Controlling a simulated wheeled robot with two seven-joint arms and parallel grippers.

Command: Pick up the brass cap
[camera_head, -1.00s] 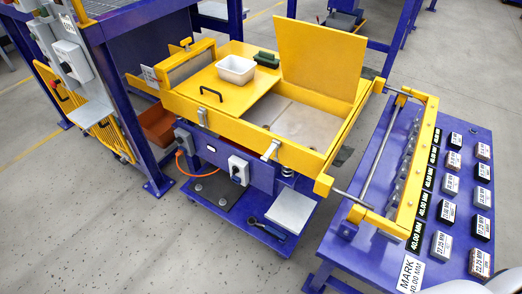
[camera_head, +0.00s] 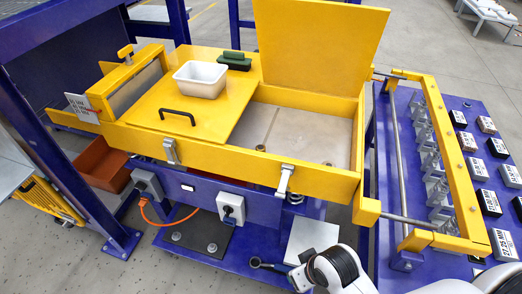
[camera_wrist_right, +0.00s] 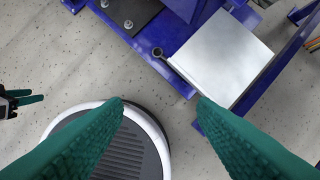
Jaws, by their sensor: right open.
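I cannot make out the brass cap for certain. A small brownish round thing (camera_head: 260,147) is at the edge of the yellow box (camera_head: 215,155), by the open compartment. Another tiny dark thing (camera_head: 328,163) lies on the compartment's grey floor. My right gripper (camera_wrist_right: 160,104) is open and empty in the wrist view, its teal fingers apart above the floor and the blue lower shelf. A dark gripper with teal fingers, seemingly my left (camera_wrist_right: 24,100), shows at the left edge of that view; its opening is unclear.
A white tub (camera_head: 201,79) and a green-black block (camera_head: 234,61) stand on the yellow cover. A raised yellow lid (camera_head: 318,45) rises behind the compartment. A blue table (camera_head: 462,107) with labelled blocks is right. A silver plate (camera_wrist_right: 222,55) lies on the lower shelf.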

